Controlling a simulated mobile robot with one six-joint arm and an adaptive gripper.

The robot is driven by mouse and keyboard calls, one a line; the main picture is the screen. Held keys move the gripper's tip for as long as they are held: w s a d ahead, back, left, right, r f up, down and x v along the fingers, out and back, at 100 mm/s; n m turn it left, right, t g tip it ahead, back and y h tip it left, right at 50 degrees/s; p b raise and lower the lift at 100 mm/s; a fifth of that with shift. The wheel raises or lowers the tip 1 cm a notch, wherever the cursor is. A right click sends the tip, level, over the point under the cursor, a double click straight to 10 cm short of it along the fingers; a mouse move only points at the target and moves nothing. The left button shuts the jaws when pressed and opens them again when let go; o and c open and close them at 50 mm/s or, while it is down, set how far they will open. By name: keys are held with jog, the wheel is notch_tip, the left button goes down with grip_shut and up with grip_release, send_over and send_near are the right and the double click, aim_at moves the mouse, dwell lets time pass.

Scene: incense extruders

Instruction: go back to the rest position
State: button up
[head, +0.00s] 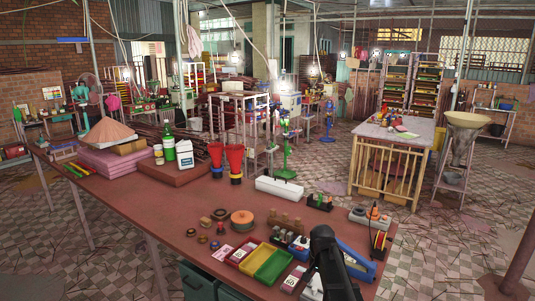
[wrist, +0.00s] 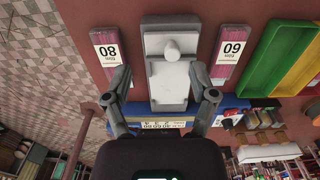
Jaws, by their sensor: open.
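My gripper (wrist: 162,97) is open in the wrist view, with its two dark fingers spread apart and nothing between them. It hangs over a white device (wrist: 168,82) with a flat plate and a small round white piece at one end. Contact with the device cannot be made out. In the head view my dark arm reaches over the right front end of the brown table (head: 165,208); the fingertips are not clear there.
Pink bundles with number labels lie on both sides of the device (wrist: 105,50) (wrist: 233,50). A green tray (head: 272,266) and yellow tray (head: 257,258) lie left of my arm. A blue device (head: 357,262) sits right. Red cones (head: 234,158) and bottles (head: 168,146) stand farther back.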

jog(key=s+f+n+b, duration=0.3)
jog(key=s+f+b, duration=0.1)
jog(key=s, duration=0.4)
jog(key=s+f+n+b, duration=0.3)
jog(key=s+f+b, duration=0.1)
jog(key=s, duration=0.5)
jog(key=shift+f+n, duration=0.2)
jog(key=shift+n, duration=0.1)
jog(key=shift+d, duration=0.1)
